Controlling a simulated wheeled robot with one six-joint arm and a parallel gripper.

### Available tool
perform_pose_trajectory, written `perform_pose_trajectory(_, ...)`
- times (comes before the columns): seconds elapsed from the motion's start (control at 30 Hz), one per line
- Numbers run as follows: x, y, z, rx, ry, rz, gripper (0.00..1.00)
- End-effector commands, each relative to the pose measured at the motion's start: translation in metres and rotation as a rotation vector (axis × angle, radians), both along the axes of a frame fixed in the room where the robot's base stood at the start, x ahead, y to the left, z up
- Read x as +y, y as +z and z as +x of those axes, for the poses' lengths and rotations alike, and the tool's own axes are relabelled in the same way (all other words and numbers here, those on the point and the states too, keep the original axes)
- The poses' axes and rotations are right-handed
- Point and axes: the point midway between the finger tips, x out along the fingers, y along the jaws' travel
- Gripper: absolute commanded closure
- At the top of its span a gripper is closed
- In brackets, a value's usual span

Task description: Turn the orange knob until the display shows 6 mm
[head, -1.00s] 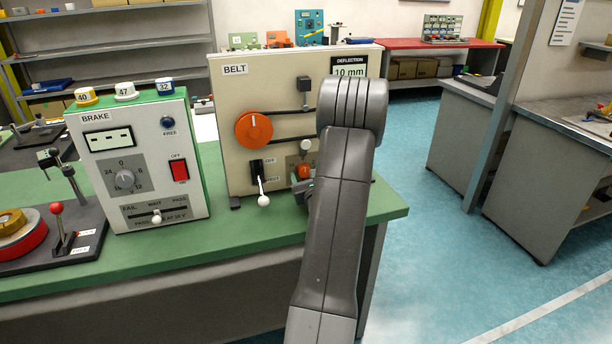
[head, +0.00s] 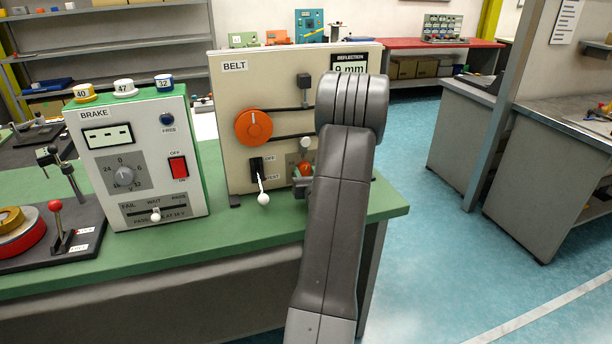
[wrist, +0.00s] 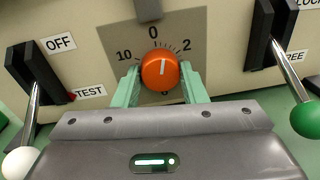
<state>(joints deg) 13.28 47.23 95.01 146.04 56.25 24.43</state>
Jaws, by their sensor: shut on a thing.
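The orange knob (wrist: 160,70) sits on a grey dial plate on the belt panel. Its white pointer line points up, near the 0 mark, in the wrist view. The two pale green fingers of my gripper (wrist: 162,84) are on its left and right sides, shut on it. In the head view the knob (head: 306,168) shows small beside my arm, which hides part of the panel. The display (head: 350,68), under the label DEFLECTION, reads 9 mm, with its lower part covered by my arm.
A white-ball lever (wrist: 22,158) by OFF and TEST stands left of my gripper; a green-ball lever (wrist: 304,118) stands right. A large orange disc (head: 253,127) with a belt is on the panel. The brake box (head: 145,215) stands left on the green bench.

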Motion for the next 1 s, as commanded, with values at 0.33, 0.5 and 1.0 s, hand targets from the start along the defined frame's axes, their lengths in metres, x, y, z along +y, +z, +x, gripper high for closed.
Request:
perform_pose_trajectory(0.33, -0.0006, 0.0009, 0.0004, 0.101, 0.000, 0.313, 0.84)
perform_pose_trajectory(0.5, -0.0010, 0.0016, 0.0006, 0.151, -0.001, 0.466, 0.84)
perform_pose_trajectory(1.0, -0.0023, 0.0031, 0.0010, 0.298, -0.001, 0.918, 0.84)
